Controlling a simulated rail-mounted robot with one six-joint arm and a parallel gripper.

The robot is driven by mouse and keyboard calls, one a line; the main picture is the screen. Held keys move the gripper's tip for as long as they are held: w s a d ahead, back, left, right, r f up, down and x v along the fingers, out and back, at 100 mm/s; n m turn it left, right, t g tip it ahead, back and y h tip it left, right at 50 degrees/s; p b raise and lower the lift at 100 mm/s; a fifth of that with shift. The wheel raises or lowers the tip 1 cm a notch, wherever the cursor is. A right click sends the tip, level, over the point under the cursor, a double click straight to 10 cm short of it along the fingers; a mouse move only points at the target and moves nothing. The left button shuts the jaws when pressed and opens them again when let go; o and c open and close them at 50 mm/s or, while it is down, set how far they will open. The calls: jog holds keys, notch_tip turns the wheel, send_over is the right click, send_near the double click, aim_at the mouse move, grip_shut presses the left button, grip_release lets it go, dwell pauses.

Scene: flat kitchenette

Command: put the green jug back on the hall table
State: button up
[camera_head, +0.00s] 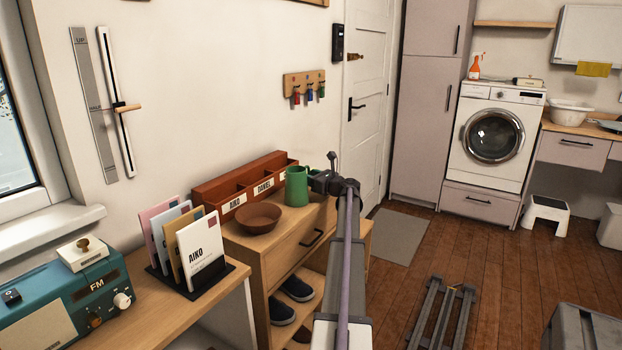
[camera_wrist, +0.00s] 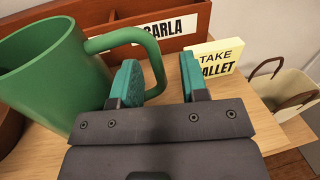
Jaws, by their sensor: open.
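The green jug (camera_head: 297,188) stands upright on the wooden hall table (camera_head: 262,248), in front of the named letter box. In the wrist view the jug (camera_wrist: 50,80) fills the left side, with its handle (camera_wrist: 154,62) pointing right. My gripper (camera_head: 326,181) is at the jug's right side. In the wrist view its teal fingers (camera_wrist: 160,82) are open, and the outer part of the handle shows between them. I cannot tell whether either finger touches the handle. The lower end of the handle is partly hidden by the left finger.
A brown bowl (camera_head: 258,217) stands left of the jug. The red-brown letter box (camera_head: 235,184) is behind both. A yellow note (camera_wrist: 215,57) and a bag (camera_wrist: 282,90) are right of my fingers. Shoes (camera_head: 290,298) sit on the shelf below.

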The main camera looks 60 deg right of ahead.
jog(key=s+a, duration=0.1)
jog(key=s, duration=0.9)
jog(key=shift+s+a, duration=0.15)
jog(key=shift+s, duration=0.25)
